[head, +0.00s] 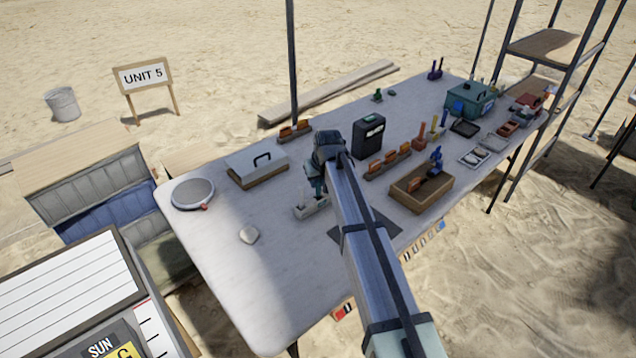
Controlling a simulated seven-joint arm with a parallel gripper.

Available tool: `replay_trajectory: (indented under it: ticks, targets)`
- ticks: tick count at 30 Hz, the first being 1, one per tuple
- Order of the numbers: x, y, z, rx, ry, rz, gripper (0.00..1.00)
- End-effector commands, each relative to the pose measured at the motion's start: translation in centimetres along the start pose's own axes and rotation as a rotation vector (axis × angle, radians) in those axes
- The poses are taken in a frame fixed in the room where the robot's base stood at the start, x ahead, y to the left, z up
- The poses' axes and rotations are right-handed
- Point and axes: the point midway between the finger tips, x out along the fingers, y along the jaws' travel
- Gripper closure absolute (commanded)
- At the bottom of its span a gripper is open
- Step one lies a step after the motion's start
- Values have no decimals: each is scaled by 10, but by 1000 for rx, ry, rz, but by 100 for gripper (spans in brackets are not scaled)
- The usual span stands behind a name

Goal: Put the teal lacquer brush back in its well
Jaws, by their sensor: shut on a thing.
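My gripper (317,184) is at the end of my arm, pointing down over the left-middle part of the table. It is shut on the teal lacquer brush (316,191), of which only a small teal part shows below the wrist. A small white holder with wells (311,208) stands on the table directly below. I cannot tell whether the brush is above a well or partly inside one. My arm hides the table just right of the holder.
A black box (368,137) stands behind right; a brown tray (420,190) is to the right. The table's (235,290) front left is clear.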

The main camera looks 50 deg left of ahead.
Motion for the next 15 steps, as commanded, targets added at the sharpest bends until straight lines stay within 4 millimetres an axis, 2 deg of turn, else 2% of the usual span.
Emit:
replay_trajectory:
  ticks: [3,14,15]
  targets:
    - [9,0,4,0,1,0,100]
    - [12,0,5,0,1,0,100]
    - [12,0,5,0,1,0,80]
